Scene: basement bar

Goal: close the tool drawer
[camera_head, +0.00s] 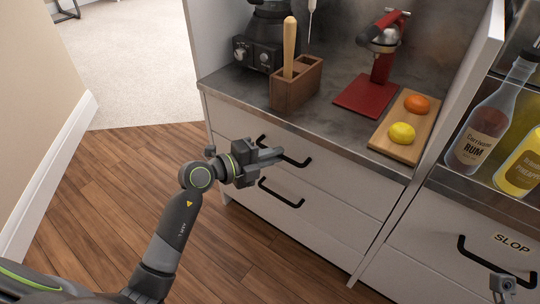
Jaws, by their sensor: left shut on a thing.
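A white cabinet with two stacked drawers stands under the grey counter. The upper drawer (340,183) has a black bar handle (297,159), and the lower drawer (325,222) has a similar handle (280,194). Neither front carries a readable label, so I cannot tell which is the tool drawer. Both fronts look about flush; a small gap is too hard to judge. My left gripper (272,155) is shut on the upper drawer's handle, near its left part, and hides some of it.
The counter (335,130) holds a wooden block (296,88), a red juicer (380,60) and a cutting board (385,145) with an orange and a lemon. At right are a rum bottle (485,130), a yellow bottle and a SLOP drawer (450,235). Wood floor at left is clear.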

